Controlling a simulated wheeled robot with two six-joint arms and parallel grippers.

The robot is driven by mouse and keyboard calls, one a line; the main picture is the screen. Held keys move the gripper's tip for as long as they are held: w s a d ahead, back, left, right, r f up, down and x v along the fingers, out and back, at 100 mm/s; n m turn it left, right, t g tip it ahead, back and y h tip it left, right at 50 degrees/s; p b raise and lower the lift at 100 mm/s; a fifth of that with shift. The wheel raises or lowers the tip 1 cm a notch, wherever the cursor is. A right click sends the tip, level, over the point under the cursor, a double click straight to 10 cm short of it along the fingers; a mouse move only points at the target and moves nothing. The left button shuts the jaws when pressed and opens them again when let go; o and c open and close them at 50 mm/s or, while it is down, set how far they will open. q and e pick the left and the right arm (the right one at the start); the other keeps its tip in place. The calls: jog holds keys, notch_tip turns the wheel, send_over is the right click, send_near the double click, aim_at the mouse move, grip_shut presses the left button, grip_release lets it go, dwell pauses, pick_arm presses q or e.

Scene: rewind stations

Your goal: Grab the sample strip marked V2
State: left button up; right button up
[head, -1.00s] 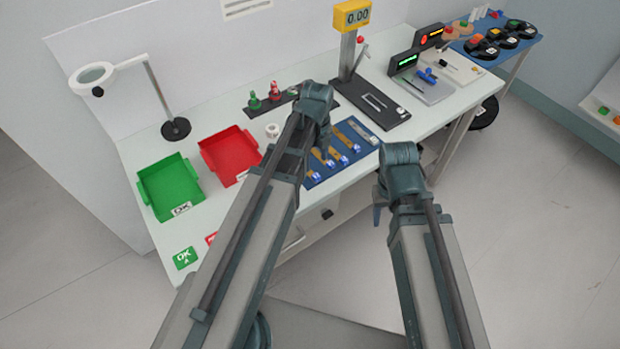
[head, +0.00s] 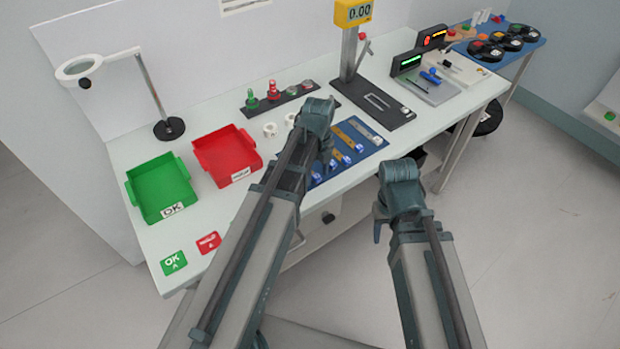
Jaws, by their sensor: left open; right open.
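Several sample strips, including a tan one (head: 352,138) and a grey one (head: 370,130), lie side by side on a blue mat (head: 378,151). Their near ends carry small blue-and-white tags, too small to read, so I cannot tell which is V2. My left gripper (head: 326,160) is open over the left part of the mat, and its arm hides that side. Whether it touches a strip I cannot tell. My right gripper (head: 377,228) is open and empty, off the table's front edge, to the right of and nearer than the mat.
A green tray (head: 130,192) and a red tray (head: 200,158) stand left of my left arm. Behind the mat stand a black-based tester with a yellow display (head: 353,12) and a rack of red and green pieces (head: 252,104). A lamp (head: 168,128) stands back left.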

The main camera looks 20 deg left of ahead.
pick_arm(q)
jog(key=shift+c, duration=0.2)
pick_arm(e)
jog(key=shift+f, duration=0.1)
pick_arm(q)
grip_shut()
jog(key=shift+r, duration=0.1)
